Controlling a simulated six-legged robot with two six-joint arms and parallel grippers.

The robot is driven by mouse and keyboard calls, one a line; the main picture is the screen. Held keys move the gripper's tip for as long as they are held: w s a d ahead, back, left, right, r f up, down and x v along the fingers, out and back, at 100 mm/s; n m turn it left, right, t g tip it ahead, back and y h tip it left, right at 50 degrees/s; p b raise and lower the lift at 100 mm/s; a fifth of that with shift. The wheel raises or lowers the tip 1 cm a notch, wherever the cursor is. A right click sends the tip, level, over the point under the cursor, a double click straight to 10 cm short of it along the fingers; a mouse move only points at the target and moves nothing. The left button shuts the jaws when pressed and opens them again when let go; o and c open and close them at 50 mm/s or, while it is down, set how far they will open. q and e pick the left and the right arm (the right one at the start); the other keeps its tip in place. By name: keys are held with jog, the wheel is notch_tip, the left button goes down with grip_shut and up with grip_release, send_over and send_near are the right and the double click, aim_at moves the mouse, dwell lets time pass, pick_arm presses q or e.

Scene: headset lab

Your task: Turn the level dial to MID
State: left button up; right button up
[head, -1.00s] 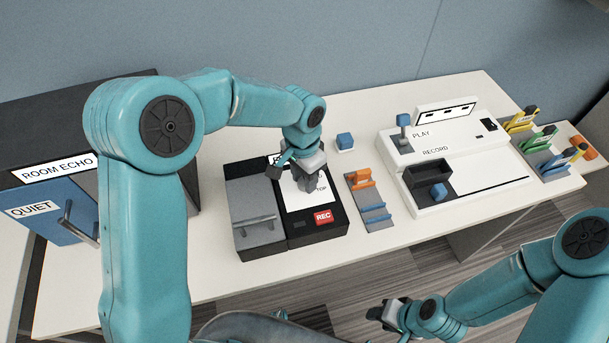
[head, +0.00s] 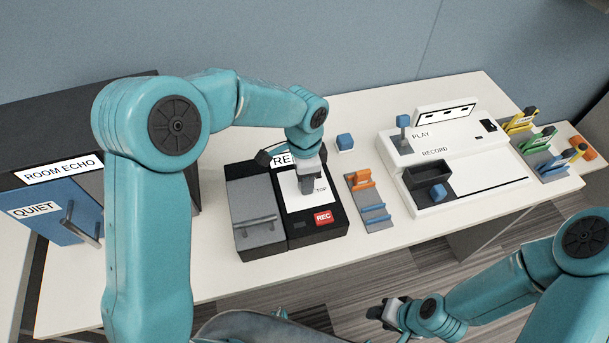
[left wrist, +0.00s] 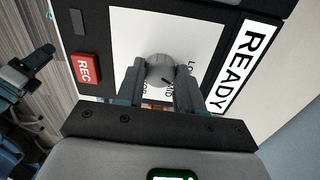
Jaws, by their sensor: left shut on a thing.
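The level dial (left wrist: 159,67) is a grey ribbed knob on a white plate with the words LO, MID and TOP. My left gripper (left wrist: 160,84) is shut on it, one finger on each side. A dark mark on the knob points to the lower right in the left wrist view, close to MID; the fingers partly cover the lettering. In the head view my left gripper (head: 308,188) comes down onto the white plate and hides the dial. My right gripper (head: 382,312) hangs in front of the table, and its jaw opening is unclear.
The dial's black unit has a red REC button (head: 323,217) and a READY label (left wrist: 243,67). A grey handled panel (head: 256,213) adjoins it at left. An orange-and-blue rack (head: 371,203) and white PLAY/RECORD console (head: 480,178) stand at right. The ROOM ECHO cabinet (head: 58,169) is at left.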

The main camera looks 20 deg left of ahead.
pick_arm(q)
jog(key=m+p, duration=0.1)
jog(key=m, duration=0.4)
jog(key=shift+d+m, duration=0.1)
jog(key=shift+m, duration=0.3)
dwell(0.4)
jog(key=o, duration=1)
jog(key=shift+o, duration=0.2)
jog(key=shift+r, duration=0.1)
notch_tip(320, 180, up, 16)
jog(key=shift+w, duration=0.4)
jog(key=shift+r, duration=0.1)
